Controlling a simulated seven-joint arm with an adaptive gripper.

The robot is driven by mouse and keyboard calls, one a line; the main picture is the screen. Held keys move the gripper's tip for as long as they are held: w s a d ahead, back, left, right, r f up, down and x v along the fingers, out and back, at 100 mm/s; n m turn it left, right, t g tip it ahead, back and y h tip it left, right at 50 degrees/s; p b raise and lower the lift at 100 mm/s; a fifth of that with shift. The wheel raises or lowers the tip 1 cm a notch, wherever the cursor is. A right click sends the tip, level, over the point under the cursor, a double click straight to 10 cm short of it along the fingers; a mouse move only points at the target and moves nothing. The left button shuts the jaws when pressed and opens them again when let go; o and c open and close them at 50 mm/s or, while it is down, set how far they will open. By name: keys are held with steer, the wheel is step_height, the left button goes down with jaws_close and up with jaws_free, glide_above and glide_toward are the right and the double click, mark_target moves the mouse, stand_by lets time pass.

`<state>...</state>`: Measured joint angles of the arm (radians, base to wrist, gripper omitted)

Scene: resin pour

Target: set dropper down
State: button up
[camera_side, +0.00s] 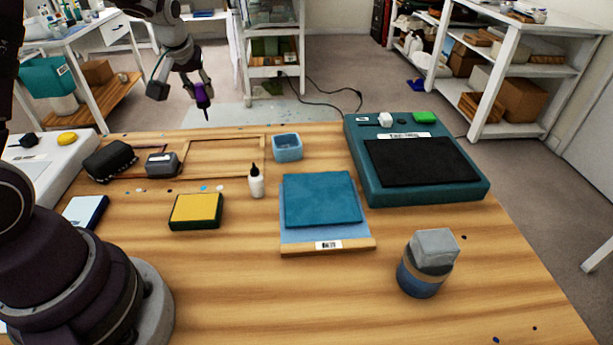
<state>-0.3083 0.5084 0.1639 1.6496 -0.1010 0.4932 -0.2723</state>
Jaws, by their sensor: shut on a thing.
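My gripper (202,88) is at the upper left, in the air past the table's far edge as seen here. It is shut on a purple dropper (203,97). The dropper hangs with its thin dark tip pointing down, touching nothing below that I can see. The gripper's fingers cover part of the dropper. The wooden table (330,290) lies in front, lower in the picture.
On the table are a yellow-topped block (196,211), a white bottle (256,183), a small blue container (287,147), a teal pad (320,199), a teal machine (424,160) and a grey-topped jar (425,265). An empty wooden frame (225,143) lies at the far edge.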

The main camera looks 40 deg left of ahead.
steer(key=s+d+m+t+h, duration=0.3)
steer(key=d+m, duration=0.6)
steer(key=d, duration=2)
steer(key=s+d+f+m+g+h, duration=0.2)
steer(key=s+d+m+h, duration=0.2)
steer(key=s+d, duration=0.6)
steer(key=shift+s+m, duration=0.6)
steer(key=shift+m, duration=0.6)
step_height(320, 180, down, 7)
steer(key=shift+s+d+r, duration=0.1)
steer(key=shift+r, duration=0.05)
steer(key=shift+f, duration=0.3)
